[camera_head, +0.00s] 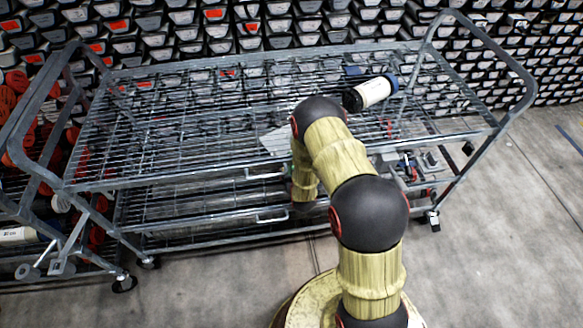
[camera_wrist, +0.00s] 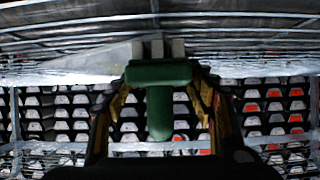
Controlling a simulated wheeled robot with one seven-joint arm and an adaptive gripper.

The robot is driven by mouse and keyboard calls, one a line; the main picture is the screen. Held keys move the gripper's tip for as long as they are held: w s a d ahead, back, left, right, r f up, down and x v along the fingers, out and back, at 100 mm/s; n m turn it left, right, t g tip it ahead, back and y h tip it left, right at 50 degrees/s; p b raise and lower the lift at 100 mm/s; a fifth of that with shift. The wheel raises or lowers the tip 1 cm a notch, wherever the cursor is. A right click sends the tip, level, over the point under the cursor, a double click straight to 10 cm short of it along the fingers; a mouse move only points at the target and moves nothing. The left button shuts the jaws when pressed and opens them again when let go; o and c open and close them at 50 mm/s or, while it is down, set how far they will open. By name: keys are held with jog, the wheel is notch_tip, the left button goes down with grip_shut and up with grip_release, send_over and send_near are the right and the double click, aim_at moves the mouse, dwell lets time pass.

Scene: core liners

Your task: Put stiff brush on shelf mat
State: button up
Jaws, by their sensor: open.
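The stiff brush shows in the wrist view as a green head (camera_wrist: 158,72) with a green handle (camera_wrist: 159,112) and pale grey bristles (camera_wrist: 154,48). My gripper (camera_wrist: 158,100) is open, with one yellow finger on each side of the brush handle. I cannot tell whether either finger touches it. A pale flat sheet, possibly the shelf mat (camera_wrist: 85,66), lies beside and behind the bristles. A pale sheet also shows on the cart's upper wire shelf in the head view (camera_head: 277,140), partly behind my arm. The brush and my gripper are hidden in the head view.
The metal wire cart (camera_head: 180,125) has two shelf levels and raised end frames. A white bottle with a dark cap (camera_head: 371,93) lies on its upper shelf, right of my arm. Most of that shelf's left side is clear. Racks of core boxes (camera_head: 330,20) stand behind.

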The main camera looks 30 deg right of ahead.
jog(key=shift+s+a+r, duration=0.1)
jog(key=shift+s+r, duration=0.15)
jog(key=shift+r, duration=0.05)
jog(key=p+v, duration=0.4)
jog(key=v, duration=0.7)
jog(key=shift+s, duration=0.2)
